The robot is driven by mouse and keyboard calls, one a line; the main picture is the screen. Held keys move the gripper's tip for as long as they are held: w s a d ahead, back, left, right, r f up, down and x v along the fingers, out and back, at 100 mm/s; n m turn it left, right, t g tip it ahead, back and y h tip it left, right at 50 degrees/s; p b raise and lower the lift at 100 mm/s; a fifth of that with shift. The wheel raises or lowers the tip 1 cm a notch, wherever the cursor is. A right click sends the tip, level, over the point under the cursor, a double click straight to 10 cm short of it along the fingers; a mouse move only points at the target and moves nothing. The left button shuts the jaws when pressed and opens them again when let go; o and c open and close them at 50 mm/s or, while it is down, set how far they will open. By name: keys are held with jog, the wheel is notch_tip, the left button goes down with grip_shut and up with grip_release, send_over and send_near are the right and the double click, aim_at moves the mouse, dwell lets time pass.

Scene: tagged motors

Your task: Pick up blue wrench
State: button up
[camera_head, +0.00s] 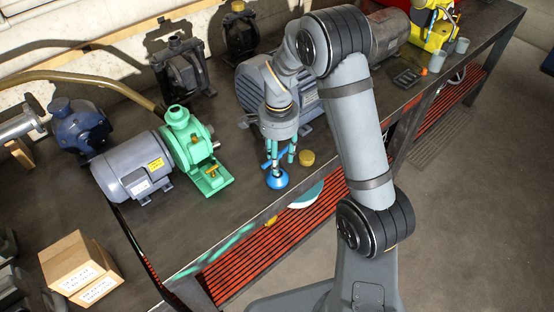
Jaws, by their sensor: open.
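A bright blue piece (277,179) with a rounded end lies on the dark workbench (235,195) near its front edge. It looks like the blue wrench, but its full shape is partly hidden by the fingers. My gripper (281,161) points down right over it, with slim teal fingers apart. The fingers are open, and I cannot tell whether they touch the blue piece.
A small brass cylinder (307,158) stands just right of my gripper. A green pump (196,152) and grey motor (134,168) stand to the left. A larger grey motor (247,92) is behind. Cardboard boxes (78,263) sit at lower left.

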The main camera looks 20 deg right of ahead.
grip_shut()
dwell(0.5)
dwell(0.3)
